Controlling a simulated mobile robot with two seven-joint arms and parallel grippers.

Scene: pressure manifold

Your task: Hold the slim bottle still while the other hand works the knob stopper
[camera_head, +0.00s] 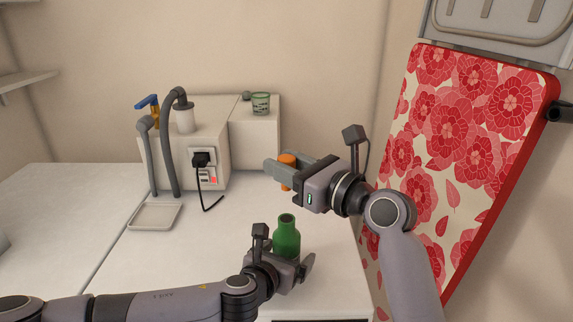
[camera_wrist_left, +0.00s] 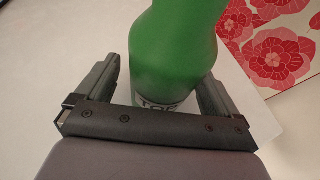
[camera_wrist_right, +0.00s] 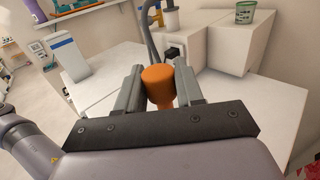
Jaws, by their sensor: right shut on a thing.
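The green slim bottle (camera_head: 286,235) stands upright on the white counter near its front, its mouth uncovered. My left gripper (camera_head: 288,264) is low at the bottle, its fingers apart on either side of it. In the left wrist view the bottle (camera_wrist_left: 172,45) rises between the fingers, with a gap on the left; its label is partly hidden. My right gripper (camera_head: 285,168) is shut on the orange knob stopper (camera_head: 287,160), above and behind the bottle and apart from it. The stopper (camera_wrist_right: 158,82) also shows between the fingers in the right wrist view.
A white manifold box (camera_head: 220,150) with grey hoses, a blue-handled valve (camera_head: 147,102) and a black plug (camera_head: 201,159) stands at the back. A green cup (camera_head: 261,103) sits on the lower box. A shallow tray (camera_head: 155,217) lies left. A red floral panel (camera_head: 455,130) rises on the right.

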